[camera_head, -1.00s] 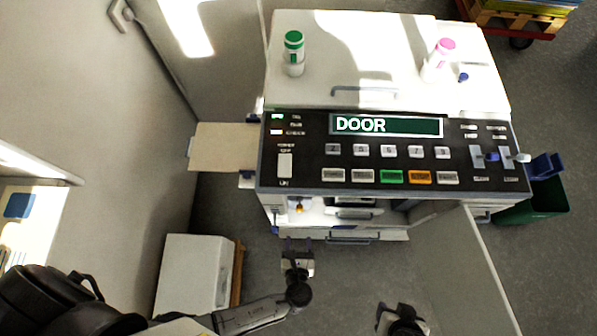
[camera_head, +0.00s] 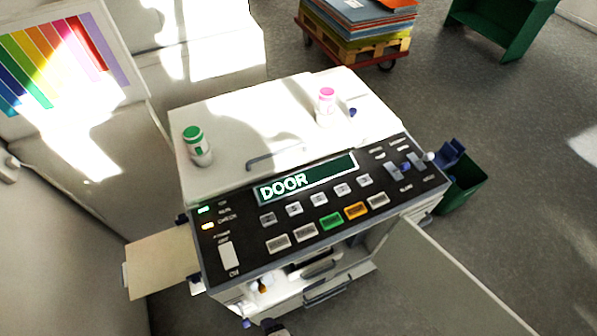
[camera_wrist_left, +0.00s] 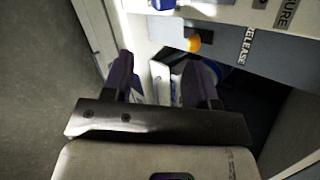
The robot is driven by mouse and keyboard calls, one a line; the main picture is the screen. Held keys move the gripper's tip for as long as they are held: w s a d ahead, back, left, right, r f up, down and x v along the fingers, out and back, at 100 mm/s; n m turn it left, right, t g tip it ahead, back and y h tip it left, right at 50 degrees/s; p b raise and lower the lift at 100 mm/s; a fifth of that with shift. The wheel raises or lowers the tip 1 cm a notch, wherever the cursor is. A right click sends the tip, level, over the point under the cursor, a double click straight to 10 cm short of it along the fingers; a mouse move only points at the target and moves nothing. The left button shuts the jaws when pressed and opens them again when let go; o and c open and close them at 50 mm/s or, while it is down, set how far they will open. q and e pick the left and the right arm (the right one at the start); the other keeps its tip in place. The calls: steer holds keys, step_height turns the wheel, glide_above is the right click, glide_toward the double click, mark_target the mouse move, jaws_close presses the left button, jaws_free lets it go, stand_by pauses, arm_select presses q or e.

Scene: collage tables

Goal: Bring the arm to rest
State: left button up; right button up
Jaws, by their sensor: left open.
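My left gripper (camera_wrist_left: 162,72) is open in the left wrist view, its two dark fingers apart with nothing clearly held between them. It faces the open front of the white copier-like machine, near an orange-tipped knob (camera_wrist_left: 193,43) and the word RELEASE. A white and blue part shows behind and between the fingers; I cannot tell if they touch it. In the head view, only a small dark piece of my arm shows at the bottom edge, below the machine (camera_head: 222,115). My right gripper is out of view.
The machine's display (camera_head: 306,178) reads DOOR. Its front door (camera_head: 440,275) stands open at lower right. A green-capped bottle (camera_head: 198,146) and a pink-capped bottle (camera_head: 325,106) stand on top. A side tray (camera_head: 160,262) juts left; a green bin (camera_head: 462,185) stands right.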

arm_select(q)
steer(key=s+a+r+n+g+h+p, duration=0.1)
steer(key=a+r+n+p, duration=0.3)
steer(key=r+p, duration=0.5)
steer(key=s+a+r+n+g+h+p, duration=0.1)
steer(key=a+r+n+p, duration=0.4)
steer(key=r, duration=1.5)
steer(key=s+a+r+n+g+h+p, duration=0.1)
steer(key=s+a+r+n+h+p, duration=0.2)
steer(key=r+p, duration=1.1)
steer(key=shift+a+r+n+h+p, duration=0.4)
steer(key=shift+a+r+n+h, duration=0.3)
steer(key=shift+r, duration=0.1)
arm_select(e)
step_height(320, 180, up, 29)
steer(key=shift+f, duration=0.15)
arm_select(q)
steer(key=shift+c, duration=0.4)
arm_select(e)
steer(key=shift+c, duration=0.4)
